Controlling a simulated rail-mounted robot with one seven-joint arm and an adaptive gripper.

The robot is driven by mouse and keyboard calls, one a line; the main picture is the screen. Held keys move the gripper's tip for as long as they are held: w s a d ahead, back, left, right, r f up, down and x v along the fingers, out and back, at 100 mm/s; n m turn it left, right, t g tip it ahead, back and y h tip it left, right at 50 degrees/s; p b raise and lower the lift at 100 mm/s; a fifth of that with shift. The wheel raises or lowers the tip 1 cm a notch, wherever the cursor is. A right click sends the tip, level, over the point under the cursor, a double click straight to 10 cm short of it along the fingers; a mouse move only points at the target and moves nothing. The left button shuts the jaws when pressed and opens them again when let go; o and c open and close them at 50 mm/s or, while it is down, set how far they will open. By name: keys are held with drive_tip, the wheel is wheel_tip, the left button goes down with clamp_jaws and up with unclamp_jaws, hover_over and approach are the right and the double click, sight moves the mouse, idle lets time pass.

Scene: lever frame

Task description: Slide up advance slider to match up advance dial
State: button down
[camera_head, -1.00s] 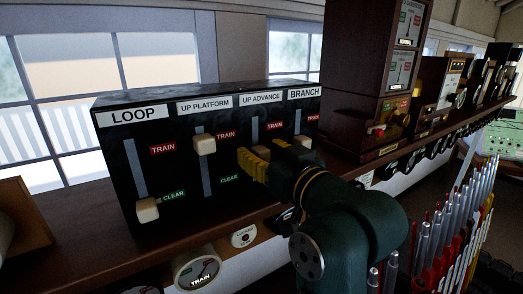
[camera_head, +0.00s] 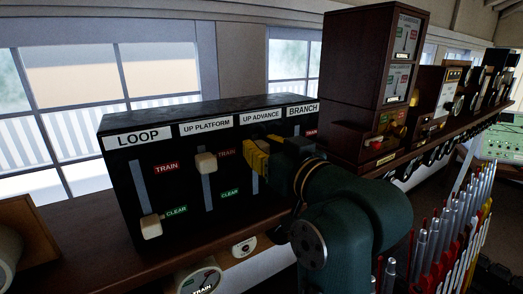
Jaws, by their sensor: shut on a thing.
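The black slider box (camera_head: 130,200) stands on the shelf with columns labelled LOOP, UP PLATFORM, UP ADVANCE and BRANCH. My gripper (camera_head: 258,157) is at the upper part of the UP ADVANCE column, just below its label (camera_head: 261,118). Its yellow fingers are shut on the up advance slider, whose pale knob is mostly hidden by them. The fingers also cover that column's TRAIN and CLEAR marks. Round dials sit under the shelf; a small one (camera_head: 244,247) is below the box, its reading too small to tell. I cannot tell which is the up advance dial.
The UP PLATFORM knob (camera_head: 206,163) is high, near TRAIN. The LOOP knob (camera_head: 151,227) is low, by CLEAR. My arm hides most of the BRANCH column. Wooden instruments (camera_head: 371,90) stand to the right, and a row of levers (camera_head: 445,225) is at lower right.

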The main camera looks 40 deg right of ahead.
drive_tip(key=shift+r, duration=0.15)
drive_tip(key=c, duration=0.8)
unclamp_jaws()
drive_tip(key=shift+o, duration=0.2)
drive_tip(key=v, duration=1.2)
